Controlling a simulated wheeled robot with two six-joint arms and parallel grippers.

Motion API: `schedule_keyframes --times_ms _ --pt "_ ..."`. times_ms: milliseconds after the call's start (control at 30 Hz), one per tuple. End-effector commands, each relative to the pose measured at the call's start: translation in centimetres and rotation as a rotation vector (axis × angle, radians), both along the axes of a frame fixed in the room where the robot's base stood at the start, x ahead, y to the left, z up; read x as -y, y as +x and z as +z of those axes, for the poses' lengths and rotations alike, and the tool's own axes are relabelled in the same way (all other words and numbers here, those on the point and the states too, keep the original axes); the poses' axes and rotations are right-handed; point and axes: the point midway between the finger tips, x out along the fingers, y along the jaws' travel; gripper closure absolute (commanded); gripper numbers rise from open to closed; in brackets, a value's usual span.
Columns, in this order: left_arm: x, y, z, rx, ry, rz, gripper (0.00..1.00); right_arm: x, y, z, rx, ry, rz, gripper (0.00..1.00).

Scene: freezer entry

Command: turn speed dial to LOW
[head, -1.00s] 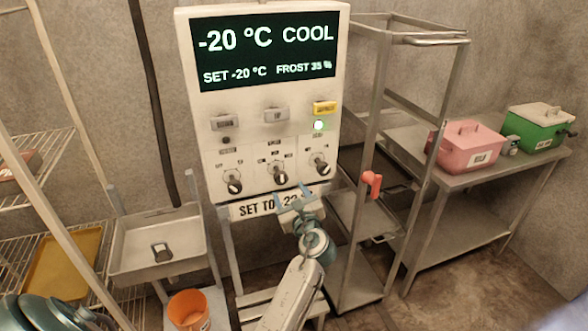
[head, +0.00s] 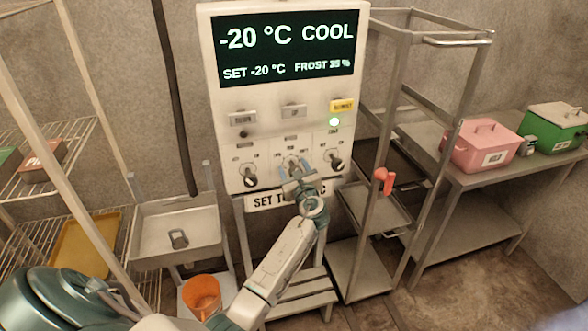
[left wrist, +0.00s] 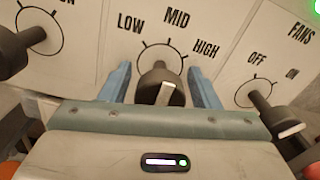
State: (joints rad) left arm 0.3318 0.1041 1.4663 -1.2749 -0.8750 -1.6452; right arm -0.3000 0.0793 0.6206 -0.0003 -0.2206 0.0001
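The speed dial (left wrist: 160,84) is a dark knob with a pale-tipped handle, under the labels LOW, MID and HIGH in the left wrist view. Its pale tip faces the camera, so I cannot tell surely which label it is set to. My left gripper (left wrist: 160,88) is open, with one blue finger on each side of the knob; a gap shows on both sides. In the head view my left gripper (head: 296,172) is at the panel's middle dial and mostly hides it. My right gripper is not in view.
The control panel (head: 285,105) reads -20 °C COOL. A left dial (head: 250,180) and a right fans dial (head: 336,163) flank the middle one. A metal rack (head: 372,200) with a red handle (head: 384,180) stands right, a tray with a padlock (head: 178,238) left.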

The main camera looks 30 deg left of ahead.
Motion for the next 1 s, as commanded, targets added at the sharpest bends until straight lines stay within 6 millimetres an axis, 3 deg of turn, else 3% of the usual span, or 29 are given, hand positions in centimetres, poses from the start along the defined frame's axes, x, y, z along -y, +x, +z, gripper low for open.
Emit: schedule_keyframes --times_ms 33,200,567,1000 --pt "0.0 0.0 0.0 0.000 0.000 0.000 0.55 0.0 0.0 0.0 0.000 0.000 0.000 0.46" --pt "0.0 0.0 0.0 0.000 0.000 0.000 0.86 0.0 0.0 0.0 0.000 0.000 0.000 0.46" --pt "0.0 0.0 -0.2 0.043 -0.036 0.000 0.86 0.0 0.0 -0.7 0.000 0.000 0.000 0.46" --pt "0.0 0.0 -0.4 0.301 -0.254 0.001 0.86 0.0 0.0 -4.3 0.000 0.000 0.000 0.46"
